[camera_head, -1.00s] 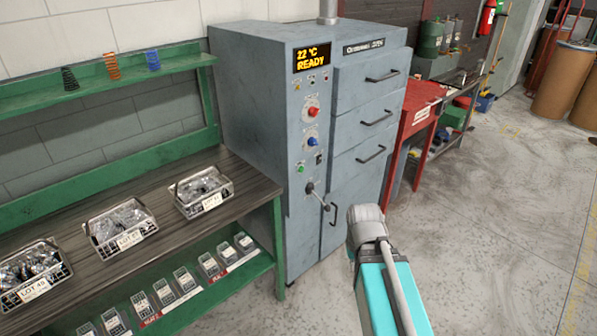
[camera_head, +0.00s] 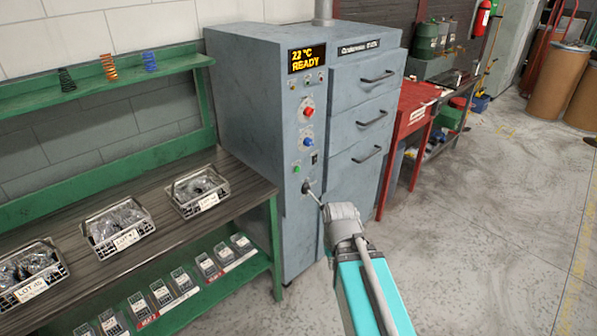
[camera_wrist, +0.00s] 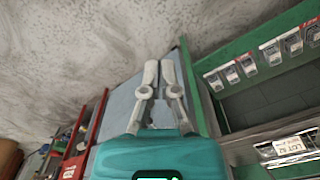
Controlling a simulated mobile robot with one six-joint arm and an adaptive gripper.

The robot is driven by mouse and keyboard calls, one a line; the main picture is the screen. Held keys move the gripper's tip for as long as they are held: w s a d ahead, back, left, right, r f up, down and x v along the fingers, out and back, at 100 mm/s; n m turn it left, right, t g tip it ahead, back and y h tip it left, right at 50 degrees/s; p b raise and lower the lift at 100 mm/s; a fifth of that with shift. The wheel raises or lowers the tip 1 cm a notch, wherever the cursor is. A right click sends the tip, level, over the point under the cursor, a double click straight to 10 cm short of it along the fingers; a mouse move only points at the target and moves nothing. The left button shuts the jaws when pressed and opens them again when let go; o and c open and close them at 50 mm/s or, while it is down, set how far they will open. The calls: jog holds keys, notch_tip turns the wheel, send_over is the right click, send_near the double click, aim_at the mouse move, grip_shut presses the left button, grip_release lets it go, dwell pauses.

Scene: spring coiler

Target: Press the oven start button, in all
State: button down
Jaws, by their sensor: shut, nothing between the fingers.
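The oven (camera_head: 262,120) is a tall blue-grey cabinet with a display (camera_head: 307,58) reading about 22 °C and READY. Labels are too small to read, so I cannot tell by text which is start. In the wrist view my gripper (camera_wrist: 161,64) is shut and empty, fingers parallel. The buttons do not show there.
A green bench (camera_head: 272,235) with wire baskets (camera_head: 197,193) stands left of the oven, close to its side. Drawer handles (camera_head: 370,118) stick out of the oven front. The floor in front and right is clear.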

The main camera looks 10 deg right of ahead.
jog(key=w+a+f+t+y+b, duration=0.1)
jog(key=w+a+f+t+b, duration=0.15)
jog(key=w, duration=0.35)
jog(key=w+a+f+t+y+b, duration=0.1)
jog(key=w+f+t+b, duration=0.15)
jog(key=w, duration=0.35)
jog(key=m+t+b, duration=0.3)
jog(key=t+b, duration=0.7)
jog(key=b, duration=0.3)
send_near(297, 169)
jog(key=s+f, duration=0.5)
jog(key=s, duration=0.1)
jog(key=w+d+r+m+t+h+b, duration=0.2)
jog(key=w+d+m+t+h+b, duration=0.2)
jog(key=w+d+m+h+b, duration=0.1)
jog(key=shift+w+d+m+b, duration=0.35)
jog(key=shift+d+m, duration=0.15)
jog(key=shift+m, duration=0.1)
jog(key=w+a, duration=0.1)
jog(key=w, duration=0.1)
jog(key=w+a, duration=0.4)
jog(key=w, duration=0.1)
jog(key=shift+a, duration=0.15)
jog(key=shift+w, duration=0.15)
